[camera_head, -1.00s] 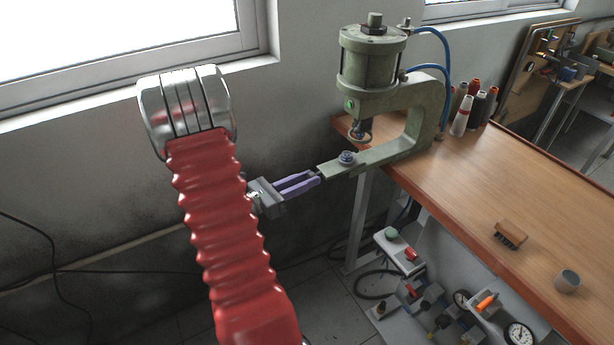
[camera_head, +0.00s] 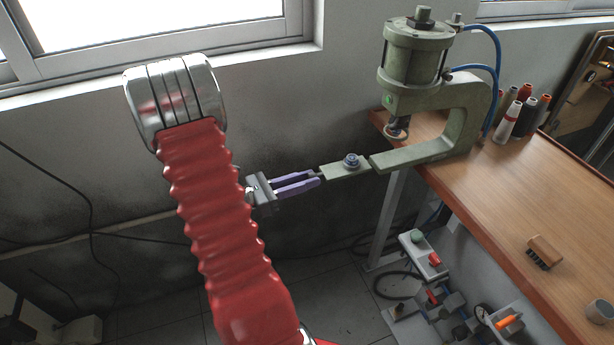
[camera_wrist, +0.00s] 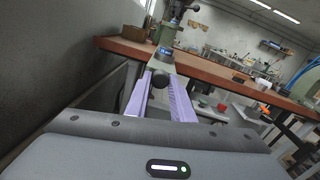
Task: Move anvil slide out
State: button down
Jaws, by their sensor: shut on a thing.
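The anvil slide (camera_head: 338,172) is a flat green plate carrying a blue-and-metal anvil (camera_head: 351,160). It sticks out to the left of the green press (camera_head: 458,140), and a narrow gap shows between the plate and the press's lower arm. The anvil stands well left of the press head (camera_head: 397,130), not under it. My gripper (camera_head: 317,178) has purple fingers shut at the slide's left end. In the wrist view a dark round knob (camera_wrist: 159,79) sits between the fingers, with the blue anvil (camera_wrist: 164,54) beyond it.
The press stands at the corner of the wooden table (camera_head: 540,215). Thread spools (camera_head: 515,115), a brush (camera_head: 544,252) and a grey cup (camera_head: 599,311) are on it. Pneumatic parts (camera_head: 430,260) are below.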

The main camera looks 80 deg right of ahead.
jog(key=shift+w+d, duration=0.1)
jog(key=shift+w, duration=0.1)
jog(key=c, duration=1.8)
grip_release()
jog(key=shift+c, duration=0.2)
jog(key=o, duration=0.3)
jog(key=v, duration=1.4)
jog(key=shift+s, duration=0.1)
